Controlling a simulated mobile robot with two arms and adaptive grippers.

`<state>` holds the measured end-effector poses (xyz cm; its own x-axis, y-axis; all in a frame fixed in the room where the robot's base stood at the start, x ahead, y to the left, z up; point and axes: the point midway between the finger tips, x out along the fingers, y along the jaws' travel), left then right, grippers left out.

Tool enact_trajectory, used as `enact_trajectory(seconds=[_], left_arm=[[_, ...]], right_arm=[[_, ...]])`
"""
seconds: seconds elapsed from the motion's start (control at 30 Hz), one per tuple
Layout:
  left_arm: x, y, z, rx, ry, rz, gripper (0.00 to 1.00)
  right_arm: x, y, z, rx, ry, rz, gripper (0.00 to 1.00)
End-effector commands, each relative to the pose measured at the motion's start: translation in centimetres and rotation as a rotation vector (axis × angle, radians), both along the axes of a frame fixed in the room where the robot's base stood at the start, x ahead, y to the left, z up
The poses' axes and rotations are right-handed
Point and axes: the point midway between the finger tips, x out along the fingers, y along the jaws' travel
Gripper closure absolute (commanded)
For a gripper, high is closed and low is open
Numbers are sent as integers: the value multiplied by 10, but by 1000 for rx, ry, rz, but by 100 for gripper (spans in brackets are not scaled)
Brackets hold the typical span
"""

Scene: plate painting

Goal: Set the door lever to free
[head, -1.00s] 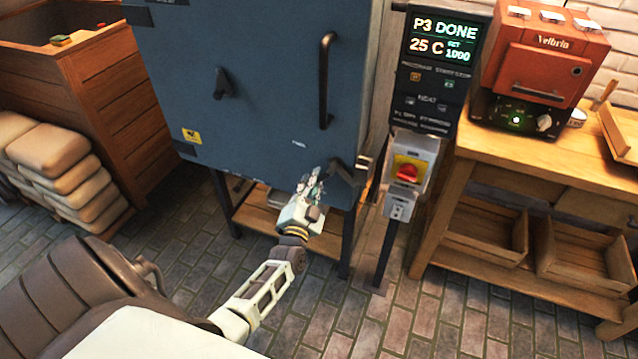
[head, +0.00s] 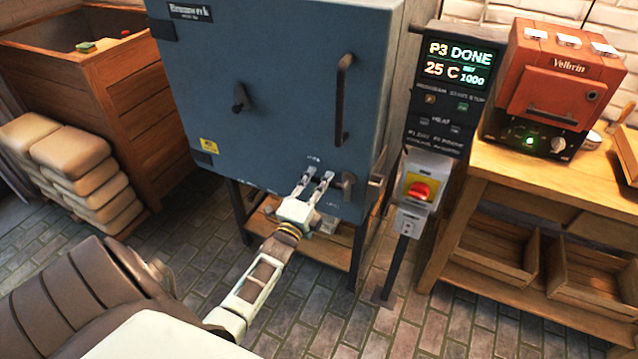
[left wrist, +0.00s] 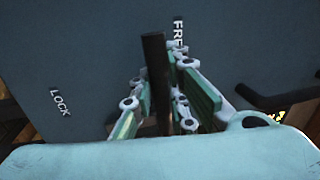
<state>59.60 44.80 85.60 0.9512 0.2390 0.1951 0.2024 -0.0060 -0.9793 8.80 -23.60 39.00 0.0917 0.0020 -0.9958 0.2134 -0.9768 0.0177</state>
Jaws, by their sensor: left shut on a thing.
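The door lever (left wrist: 154,75) is a dark bar standing nearly upright in the left wrist view. The LOCK label (left wrist: 60,103) is farther left and lower. My left gripper (head: 317,178), also in the left wrist view (left wrist: 163,100), is shut on the lever, with a finger on either side. In the head view the gripper mostly hides the lever, low on the blue kiln door (head: 280,110). My right gripper is not in view.
A dark bent handle (head: 348,188) sits just right of my left gripper. A long door handle (head: 344,100) and a dark knob (head: 240,98) are higher. The control post (head: 418,190) stands right of the kiln, beside a wooden bench (head: 490,165).

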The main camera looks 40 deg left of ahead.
Motion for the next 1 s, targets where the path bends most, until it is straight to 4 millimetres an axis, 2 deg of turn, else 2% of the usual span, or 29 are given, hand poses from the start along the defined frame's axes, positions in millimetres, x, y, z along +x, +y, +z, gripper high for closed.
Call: enact_trajectory(seconds=[0.67, 0.7, 0.9, 1.0], left_arm=[[0, -1, 4, 71, 19, -1, 100], [0, -1, 4, 71, 19, -1, 85], [0, 0, 4, 67, 17, 0, 67], [0, 0, 4, 65, 17, -1, 66]], right_arm=[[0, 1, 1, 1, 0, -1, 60], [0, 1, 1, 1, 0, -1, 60], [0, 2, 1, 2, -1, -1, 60], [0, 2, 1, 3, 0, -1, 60]])
